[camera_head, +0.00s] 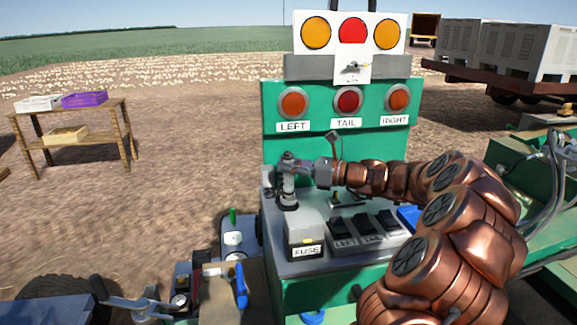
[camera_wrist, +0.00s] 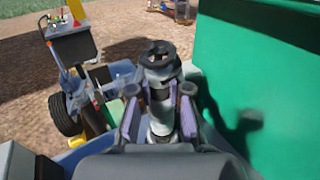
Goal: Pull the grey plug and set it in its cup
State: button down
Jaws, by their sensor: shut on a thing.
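The grey plug (camera_head: 288,187) stands upright at the left end of the green console's grey top, with a dark ring at its foot. My gripper (camera_head: 291,168) reaches in from the right and is shut on it. In the wrist view the grey plug (camera_wrist: 160,98) with its dark, notched ring stands between the two fingers of my gripper (camera_wrist: 159,108). I cannot tell whether its foot is seated or free. I cannot make out its cup for sure; another grey cylinder (camera_wrist: 182,10) shows partly at the top of the wrist view.
The fuse box (camera_head: 304,238) and several black switches (camera_head: 367,226) stand close in front on the console. A green panel (camera_head: 337,140) with red lamps rises behind. A blue-handled tool (camera_head: 241,285) lies at lower left. A wooden rack (camera_head: 75,140) stands far left.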

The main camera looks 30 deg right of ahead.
jog(key=shift+f, duration=0.7)
dwell(0.3)
jog(key=c, duration=1)
grip_release()
jog(key=shift+c, duration=0.2)
jog(key=shift+o, duration=0.2)
jog(key=o, duration=0.4)
jog(key=shift+c, duration=0.2)
jog(key=shift+r, duration=0.15)
jog(key=shift+r+p, duration=3.05)
jog(key=shift+r, duration=0.3)
